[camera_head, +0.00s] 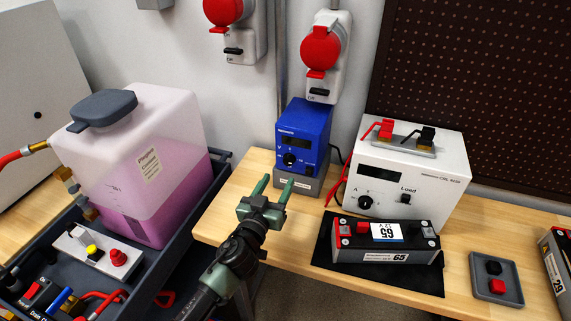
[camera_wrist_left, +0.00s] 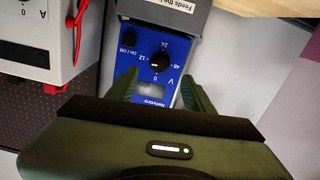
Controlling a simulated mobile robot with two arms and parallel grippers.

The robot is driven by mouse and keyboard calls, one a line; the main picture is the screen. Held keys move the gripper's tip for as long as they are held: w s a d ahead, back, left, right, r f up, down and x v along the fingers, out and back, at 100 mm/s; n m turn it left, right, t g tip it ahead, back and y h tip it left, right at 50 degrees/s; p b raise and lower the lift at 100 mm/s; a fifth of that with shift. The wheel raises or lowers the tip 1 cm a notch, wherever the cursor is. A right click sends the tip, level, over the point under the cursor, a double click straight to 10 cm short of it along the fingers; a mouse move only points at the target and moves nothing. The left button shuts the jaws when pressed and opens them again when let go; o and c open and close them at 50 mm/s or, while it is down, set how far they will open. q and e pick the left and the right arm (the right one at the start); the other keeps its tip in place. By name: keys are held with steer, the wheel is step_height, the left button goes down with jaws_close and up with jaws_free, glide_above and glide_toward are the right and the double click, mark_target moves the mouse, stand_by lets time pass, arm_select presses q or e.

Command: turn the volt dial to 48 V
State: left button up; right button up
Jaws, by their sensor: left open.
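The volt dial (camera_head: 289,159) is a round black knob on the front of a blue power supply (camera_head: 305,127), marked V, at the back of the bench. In the left wrist view the dial (camera_wrist_left: 160,62) appears upside down, with 0, 12, 24 and 48 printed around it. Its pointer is too small to read surely. My left gripper (camera_head: 274,184) is open and empty, in front of the blue unit. In the left wrist view its fingers (camera_wrist_left: 158,84) point at the panel, on either side of the dial, apparently not touching it. My right gripper is not in view.
A white meter (camera_head: 438,170) with its own black dial and red and black clamps stands right of the blue unit. A battery module (camera_head: 387,257) lies on a black mat (camera_head: 322,251) in front. A cart with a pink-filled tank (camera_head: 150,190) stands left. The wall holds red-capped sockets (camera_head: 321,48).

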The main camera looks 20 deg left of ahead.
mark_target(287, 163)
arm_select(q)
steer(key=w, duration=0.7)
steer(key=shift+w+d, duration=0.15)
steer(key=shift+w, duration=0.05)
jaws_close()
